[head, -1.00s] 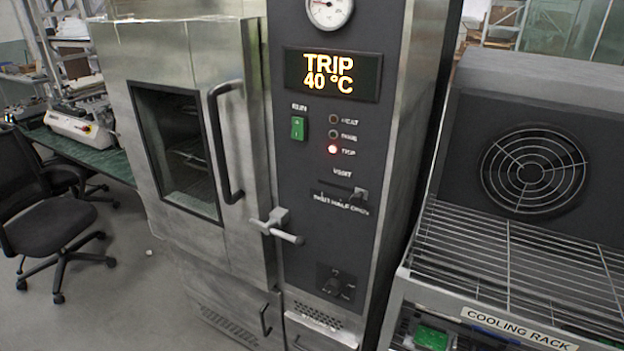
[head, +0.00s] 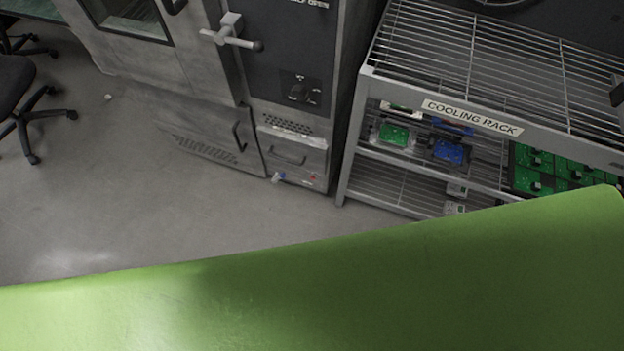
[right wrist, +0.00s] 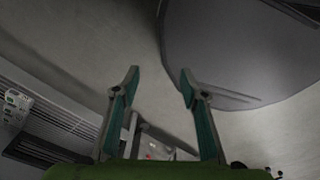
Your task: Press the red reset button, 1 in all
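The steel oven cabinet (head: 180,95) stands at the upper left in the head view. On its low front panel (head: 297,160), below a handle, is a tiny red spot (head: 311,179); it is too small to tell whether it is the reset button. In the right wrist view a small red spot (right wrist: 149,157) shows low between the fingers, on a grey surface. My right gripper (right wrist: 160,75) is open and empty, its two fingers well apart. My left gripper is not in view.
The cooling rack (head: 470,117) stands right of the oven, with green and blue boards on its lower shelves. A lever handle (head: 230,35) sticks out from the oven. An office chair (head: 25,105) is at the left. Grey floor (head: 130,210) is clear before the oven.

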